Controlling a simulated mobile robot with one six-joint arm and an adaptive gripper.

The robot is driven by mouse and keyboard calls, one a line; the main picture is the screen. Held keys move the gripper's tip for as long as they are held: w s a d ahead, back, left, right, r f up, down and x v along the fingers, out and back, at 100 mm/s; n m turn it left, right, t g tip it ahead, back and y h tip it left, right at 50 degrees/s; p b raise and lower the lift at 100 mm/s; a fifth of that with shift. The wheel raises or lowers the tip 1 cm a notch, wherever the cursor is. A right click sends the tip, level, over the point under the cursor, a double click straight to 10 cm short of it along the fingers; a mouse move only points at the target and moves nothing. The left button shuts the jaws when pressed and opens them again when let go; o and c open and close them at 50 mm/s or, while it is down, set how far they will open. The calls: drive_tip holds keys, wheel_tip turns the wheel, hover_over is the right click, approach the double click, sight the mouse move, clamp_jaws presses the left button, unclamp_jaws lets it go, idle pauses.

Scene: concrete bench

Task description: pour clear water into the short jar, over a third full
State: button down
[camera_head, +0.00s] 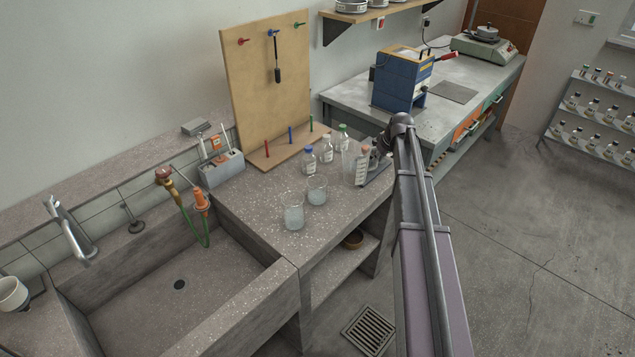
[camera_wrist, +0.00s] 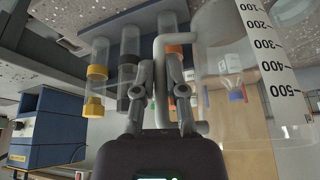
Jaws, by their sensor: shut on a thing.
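My gripper (camera_wrist: 160,95) is shut on the grey handle (camera_wrist: 159,60) of a clear measuring jug (camera_wrist: 225,110). The jug has a white scale strip marked 100 to 500, and the wrist view shows it upside down. In the head view the jug (camera_head: 349,160) stands upright at the bench's right end, beside my gripper (camera_head: 383,145), which is partly hidden there. Two clear glass jars stand on the bench left of it: a shorter one (camera_head: 317,190) and a taller one (camera_head: 293,213) nearer the front. Both look pale inside; I cannot tell their levels exactly, nor the jug's.
Bottles with blue (camera_head: 310,159), white (camera_head: 327,150) and green (camera_head: 341,134) caps stand behind the jars. Vials with yellow (camera_wrist: 96,85), black and orange caps stand close to the gripper. A sink (camera_head: 150,290) lies left; a pegboard (camera_head: 265,85) rises behind.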

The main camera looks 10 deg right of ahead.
drive_tip(key=shift+r, duration=0.1)
drive_tip(key=shift+r+p, duration=1.4)
drive_tip(key=shift+p, duration=0.1)
